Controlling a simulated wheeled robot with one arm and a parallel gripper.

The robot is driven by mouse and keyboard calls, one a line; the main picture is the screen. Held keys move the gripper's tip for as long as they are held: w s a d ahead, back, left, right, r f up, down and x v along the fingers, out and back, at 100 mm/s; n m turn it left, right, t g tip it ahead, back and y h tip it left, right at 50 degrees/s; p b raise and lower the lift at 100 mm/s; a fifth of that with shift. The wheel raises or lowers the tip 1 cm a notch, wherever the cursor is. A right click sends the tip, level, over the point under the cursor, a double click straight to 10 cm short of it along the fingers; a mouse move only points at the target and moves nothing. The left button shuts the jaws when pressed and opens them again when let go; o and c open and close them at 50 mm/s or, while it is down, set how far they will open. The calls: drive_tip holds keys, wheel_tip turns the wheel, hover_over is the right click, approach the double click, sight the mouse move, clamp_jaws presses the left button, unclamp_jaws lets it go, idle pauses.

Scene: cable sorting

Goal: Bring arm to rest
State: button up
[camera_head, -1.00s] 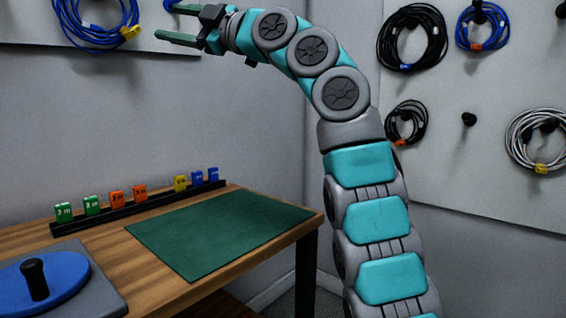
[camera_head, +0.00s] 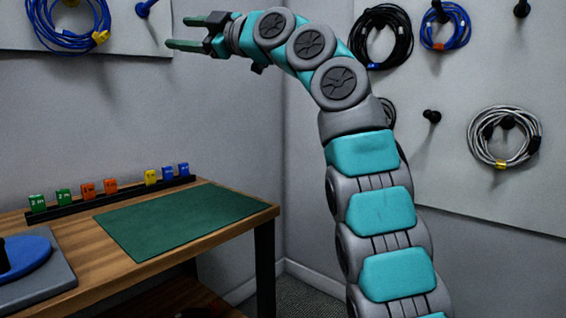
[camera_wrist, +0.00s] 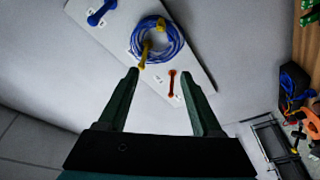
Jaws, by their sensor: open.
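My gripper (camera_head: 186,32) is raised high in the head view, left of my bent arm, with its two green fingers pointing left. It is open and empty. In the wrist view my gripper (camera_wrist: 165,95) shows its fingers spread apart with nothing between them. Beyond the fingertips, a pegboard shows a coiled blue cable (camera_wrist: 172,45) with a yellow tag, a blue peg (camera_wrist: 98,14) and a red peg (camera_wrist: 172,82). My gripper is apart from the wall, the table and the cables.
A wooden table with a green mat (camera_head: 185,220) and a rack of colored tags (camera_head: 110,195) stands below left. A blue cable (camera_head: 70,30) hangs on the left board. Black (camera_head: 382,35), blue (camera_head: 443,28) and white (camera_head: 503,140) coils hang on the right board. Clutter (camera_wrist: 295,95) lies at the wrist view's right.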

drive_tip(key=w+d+f+m+t+h+p, duration=0.1)
drive_tip(key=w+d+f+m+h, duration=0.2)
drive_tip(key=d+f+m, duration=0.15)
drive_tip(key=w+d+f+m+t+h, duration=0.1)
drive_tip(key=w+d+f+m+h, duration=0.25)
drive_tip(key=f, duration=0.25)
drive_tip(key=s+d+f+m+g+h+p, duration=0.1)
drive_tip(key=s+d+f+m+h, duration=0.3)
drive_tip(key=f, duration=0.4)
drive_tip(key=s+d+f+m+g+h+p, duration=0.1)
drive_tip(key=s+d+f+m+g, duration=0.15)
drive_tip(key=d+f, duration=0.45)
drive_tip(key=s+d+f+m+g+h, duration=0.2)
drive_tip(key=s+d+f, duration=0.3)
drive_tip(key=s+f, duration=0.5)
drive_tip(key=s+d+f+m+g+h+p, duration=0.1)
drive_tip(key=s+d+f+m+g+h, duration=0.1)
drive_tip(key=s+f, duration=0.9)
drive_tip(key=s+d+f+m+g+h+p, duration=0.1)
drive_tip(key=s+d+f+m+g, duration=0.3)
drive_tip(key=s, duration=1.6)
drive_tip(key=d+f+g+h, duration=0.1)
drive_tip(key=d+f, duration=0.2)
drive_tip(key=f, duration=0.3)
drive_tip(key=shift+s+d+f, duration=0.2)
drive_tip(key=shift+s+d, duration=0.15)
drive_tip(key=shift+d, duration=0.05)
drive_tip(key=shift+g, duration=0.25)
